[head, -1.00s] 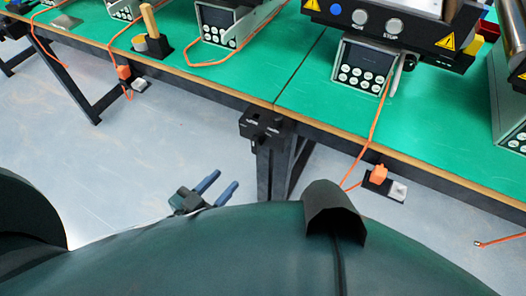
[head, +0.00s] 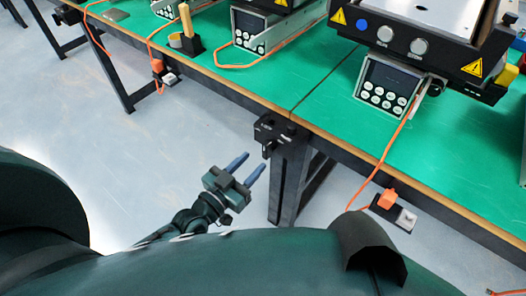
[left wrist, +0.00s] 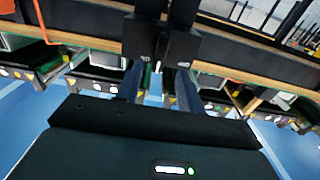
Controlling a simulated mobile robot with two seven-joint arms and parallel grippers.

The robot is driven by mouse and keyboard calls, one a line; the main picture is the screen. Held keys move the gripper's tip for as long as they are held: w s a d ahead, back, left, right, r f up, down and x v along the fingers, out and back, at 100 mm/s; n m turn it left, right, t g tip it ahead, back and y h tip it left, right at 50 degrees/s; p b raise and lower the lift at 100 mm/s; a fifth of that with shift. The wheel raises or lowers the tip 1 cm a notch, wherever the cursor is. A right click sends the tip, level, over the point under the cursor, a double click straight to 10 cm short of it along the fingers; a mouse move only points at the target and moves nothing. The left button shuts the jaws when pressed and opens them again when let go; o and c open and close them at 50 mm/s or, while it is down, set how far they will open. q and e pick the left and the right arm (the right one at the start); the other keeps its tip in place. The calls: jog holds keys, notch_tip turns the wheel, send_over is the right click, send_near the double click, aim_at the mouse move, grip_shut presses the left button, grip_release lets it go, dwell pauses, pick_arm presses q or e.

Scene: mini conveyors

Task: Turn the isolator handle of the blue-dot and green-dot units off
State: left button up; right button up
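A conveyor unit with a blue dot (head: 362,25) on its black side stands at the upper right of the head view, above a grey control box (head: 388,84). I cannot make out a green dot or identify an isolator handle for certain. My left gripper (head: 248,164) has two blue fingers apart with nothing visible between them, in front of and below the table edge. Black blocks on the table frame (head: 275,131) are just beyond it. In the left wrist view, the fingers (left wrist: 158,88) point toward dark blocks (left wrist: 162,42). My right gripper is not in view.
The green table (head: 325,70) has a wooden front edge and black legs. Orange cables run to plugs in small sockets (head: 393,207) along its edge. A wooden-handled tool (head: 188,22) stands farther left. The grey floor before the table is clear.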

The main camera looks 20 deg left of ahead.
aim_at(264, 151)
pick_arm(q)
jog(key=shift+x, duration=2.75)
jog(key=shift+c, duration=0.5)
grip_shut()
